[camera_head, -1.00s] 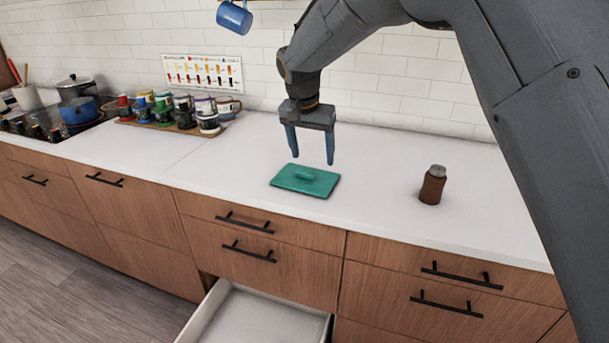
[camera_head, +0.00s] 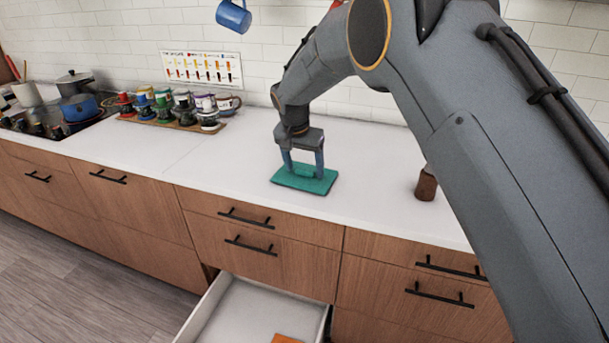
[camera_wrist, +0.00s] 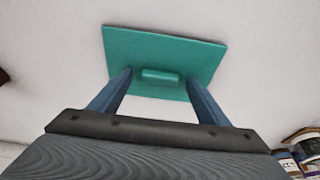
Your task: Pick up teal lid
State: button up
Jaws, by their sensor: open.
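The teal lid (camera_head: 296,185) lies flat on the white countertop, a thin rectangle with a raised bar handle in its middle. It also fills the upper middle of the wrist view (camera_wrist: 180,52). My gripper (camera_head: 304,175) is open and pointed down over the lid. In the wrist view the two blue fingers (camera_wrist: 158,88) stand on either side of the handle (camera_wrist: 161,76), with a gap at each side. The fingertips are at or just above the lid; I cannot tell whether they touch it.
A brown bottle (camera_head: 426,187) stands to the right, partly hidden by my arm. A tray of cups and jars (camera_head: 180,124) sits at the back left. An open drawer (camera_head: 232,315) juts out below the counter. The counter (camera_head: 235,165) around the lid is clear.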

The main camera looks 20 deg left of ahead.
jog(key=c, duration=1.1)
jog(key=shift+c, duration=0.2)
